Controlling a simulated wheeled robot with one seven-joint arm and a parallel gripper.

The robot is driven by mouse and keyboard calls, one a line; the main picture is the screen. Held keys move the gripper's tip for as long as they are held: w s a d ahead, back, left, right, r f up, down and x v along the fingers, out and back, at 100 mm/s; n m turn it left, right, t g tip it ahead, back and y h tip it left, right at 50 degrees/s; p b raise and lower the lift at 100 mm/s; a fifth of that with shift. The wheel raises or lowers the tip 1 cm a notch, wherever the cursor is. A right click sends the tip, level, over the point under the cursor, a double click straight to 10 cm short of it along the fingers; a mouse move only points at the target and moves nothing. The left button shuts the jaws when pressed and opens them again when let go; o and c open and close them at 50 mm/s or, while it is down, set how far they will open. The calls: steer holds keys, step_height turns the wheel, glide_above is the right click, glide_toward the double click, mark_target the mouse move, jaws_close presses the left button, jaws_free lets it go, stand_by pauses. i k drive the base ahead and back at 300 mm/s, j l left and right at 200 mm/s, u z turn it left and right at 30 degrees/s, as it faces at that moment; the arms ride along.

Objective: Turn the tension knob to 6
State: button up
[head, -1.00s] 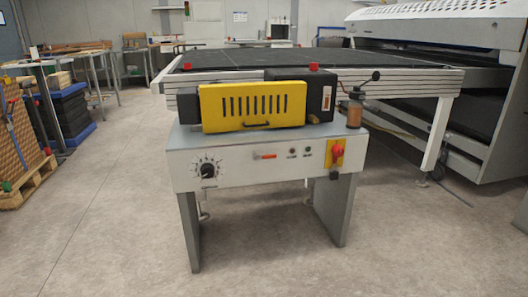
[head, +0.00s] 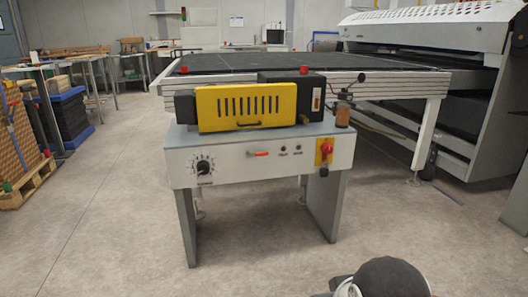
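The tension knob (head: 203,168) is a round black dial with a light pointer mark. It sits at the left of the grey front panel (head: 225,165) of the roller coater, inside a ring of scale marks too small to read. A dark rounded part of my arm shows at the bottom right, well in front of the machine and apart from the knob. My gripper's fingers do not show.
The panel also carries an orange switch (head: 258,153), two small dark buttons and a red rotary switch (head: 326,149) on a yellow plate. A yellow cover (head: 240,107) stands above. Open floor (head: 110,235) lies in front and left. A pallet (head: 30,188) is at far left.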

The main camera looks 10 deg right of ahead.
mark_target(203, 167)
steer(key=i+j+z, duration=0.2)
steer(key=j, duration=0.25)
steer(key=i+j+z, duration=0.15)
steer(key=j, duration=0.3)
steer(key=i+j+z, duration=0.2)
steer(key=j, duration=0.3)
steer(key=i+j+z, duration=0.2)
steer(key=j, duration=0.3)
steer(key=j+z, duration=0.15)
steer(key=j, duration=0.35)
